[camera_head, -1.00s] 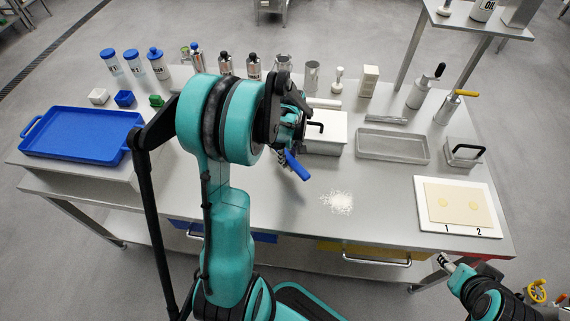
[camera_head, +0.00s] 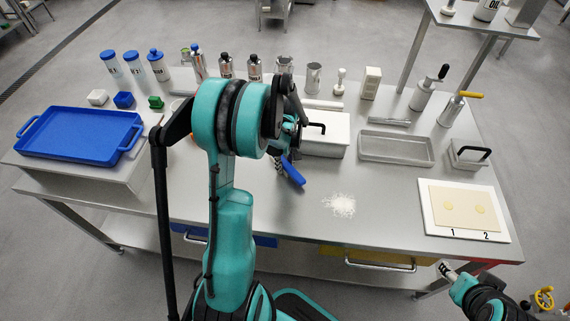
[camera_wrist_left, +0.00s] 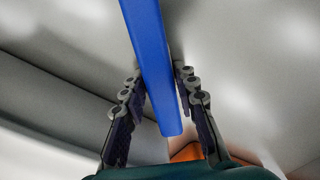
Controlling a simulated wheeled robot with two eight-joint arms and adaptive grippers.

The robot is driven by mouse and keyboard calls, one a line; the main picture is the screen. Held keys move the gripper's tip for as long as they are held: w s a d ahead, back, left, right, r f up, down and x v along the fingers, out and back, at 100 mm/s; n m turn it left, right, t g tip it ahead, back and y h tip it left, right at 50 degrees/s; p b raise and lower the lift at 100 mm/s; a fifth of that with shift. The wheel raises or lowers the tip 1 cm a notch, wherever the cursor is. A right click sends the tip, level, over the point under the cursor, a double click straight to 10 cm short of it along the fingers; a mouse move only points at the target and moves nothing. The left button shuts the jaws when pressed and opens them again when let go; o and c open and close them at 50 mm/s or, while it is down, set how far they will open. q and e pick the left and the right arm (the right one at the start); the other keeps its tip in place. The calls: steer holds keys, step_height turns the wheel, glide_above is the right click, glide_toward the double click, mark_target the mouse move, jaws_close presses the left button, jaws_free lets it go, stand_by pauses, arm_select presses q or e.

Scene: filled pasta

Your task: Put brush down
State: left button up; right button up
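The brush shows as a blue handle (camera_head: 292,172) that slants down and right from my left gripper (camera_head: 284,152), above the middle of the steel table. In the left wrist view the blue handle (camera_wrist_left: 155,70) runs between the two fingers of my left gripper (camera_wrist_left: 158,82), which is shut on it. The bristles are not clear in either view. My right gripper (camera_head: 446,268) is at the lower right, off the table's front edge; its fingers are too small to read.
White flour (camera_head: 341,205) lies on the steel table (camera_head: 250,205). A white board (camera_head: 430,222) with a dough sheet is at right. A grey tray (camera_head: 395,160), a lidded white box (camera_head: 328,142) and a blue tray (camera_head: 80,140) stand around. Bottles line the back.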

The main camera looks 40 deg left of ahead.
mark_target(286, 162)
arm_select(q)
steer(key=shift+o, duration=1.2)
steer(key=shift+r, duration=0.2)
step_height(286, 162, up, 11)
steer(key=p, duration=0.4)
steer(key=s+d+r+m+t, duration=0.2)
steer(key=s+d+r+m, duration=0.1)
steer(key=s+d+m, duration=0.1)
steer(key=s+d+r+m+t, duration=0.3)
steer(key=d+m, duration=0.3)
steer(key=d, duration=0.3)
steer(key=s+d+r+m+t, duration=0.2)
steer(key=s+d+r+m, duration=0.2)
steer(key=d, duration=0.3)
steer(key=shift+s+r+m, duration=0.4)
steer(key=shift+s, duration=0.05)
